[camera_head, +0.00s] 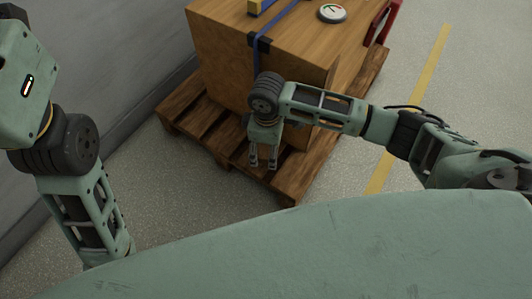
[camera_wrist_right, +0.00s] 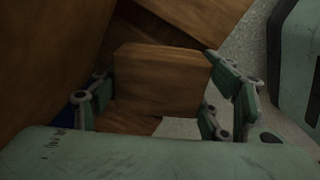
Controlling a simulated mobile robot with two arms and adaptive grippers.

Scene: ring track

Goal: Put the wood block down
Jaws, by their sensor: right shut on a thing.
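The wood block (camera_wrist_right: 160,75) is a brown, flat-faced piece between the fingers of my right gripper in the right wrist view. My right gripper (camera_head: 263,164) points down in front of the large wooden crate (camera_head: 228,60), over the near part of the pallet (camera_head: 285,188). It is shut on the block. In the head view I cannot make out the block clearly against the brown pallet. Whether the block touches the pallet cannot be told. My left arm stands at the left of the head view, and its gripper is not in view.
The crate has a blue strap (camera_head: 256,55), a round gauge (camera_head: 332,13) and a red frame (camera_head: 382,22). A grey wall (camera_head: 110,60) runs along the left. A yellow line (camera_head: 434,60) marks the grey floor at right, which is clear there.

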